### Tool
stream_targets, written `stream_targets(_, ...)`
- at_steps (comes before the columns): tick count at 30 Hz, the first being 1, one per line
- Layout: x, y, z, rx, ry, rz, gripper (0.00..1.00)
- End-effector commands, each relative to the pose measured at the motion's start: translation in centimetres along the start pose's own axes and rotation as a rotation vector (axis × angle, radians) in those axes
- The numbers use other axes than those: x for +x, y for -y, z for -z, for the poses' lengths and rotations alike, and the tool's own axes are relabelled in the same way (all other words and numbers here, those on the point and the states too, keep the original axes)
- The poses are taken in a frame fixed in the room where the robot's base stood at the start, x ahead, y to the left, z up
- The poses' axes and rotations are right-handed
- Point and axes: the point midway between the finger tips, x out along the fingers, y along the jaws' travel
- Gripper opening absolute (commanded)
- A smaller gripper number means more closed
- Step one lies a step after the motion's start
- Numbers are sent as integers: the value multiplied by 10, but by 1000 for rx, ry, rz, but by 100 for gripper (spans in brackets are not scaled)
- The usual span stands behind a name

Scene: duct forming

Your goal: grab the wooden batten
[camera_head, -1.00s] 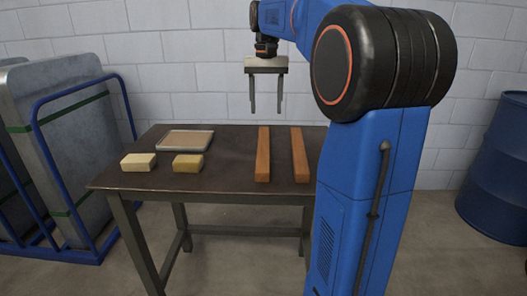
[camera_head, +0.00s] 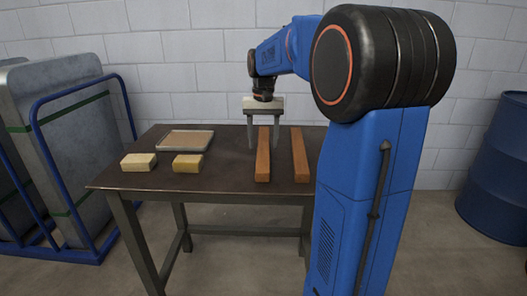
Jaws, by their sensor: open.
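Two long orange-brown wooden battens lie side by side on the dark table, apart from each other. The left batten (camera_head: 263,160) is below my gripper, and the right batten (camera_head: 299,158) lies nearer my arm. My gripper (camera_head: 263,147) is open and points down. Its two fingers show on either side of the far part of the left batten. I cannot tell whether the fingertips are level with the batten or still above it. Nothing is held between them.
The table (camera_head: 225,178) also bears a shallow tray (camera_head: 186,141), a pale block (camera_head: 139,162) and a yellow block (camera_head: 188,163) on its left side. A blue rack (camera_head: 70,170) with grey panels stands left. A blue barrel (camera_head: 497,165) stands at right. A block wall is behind.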

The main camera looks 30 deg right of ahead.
Motion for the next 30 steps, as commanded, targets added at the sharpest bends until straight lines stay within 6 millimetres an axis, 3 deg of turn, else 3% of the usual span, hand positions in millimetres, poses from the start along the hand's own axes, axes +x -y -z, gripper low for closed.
stream_targets(4, 11, 0, 0, 1, 1, 0, 55)
stream_targets(11, 12, 0, 0, 1, 0, 0, 55)
stream_targets(18, 12, 0, 0, 1, 0, 0, 4)
stream_targets(26, 10, 0, 0, 1, -1, 0, 4)
stream_targets(30, -2, 0, 1, 1, -4, 1, 4)
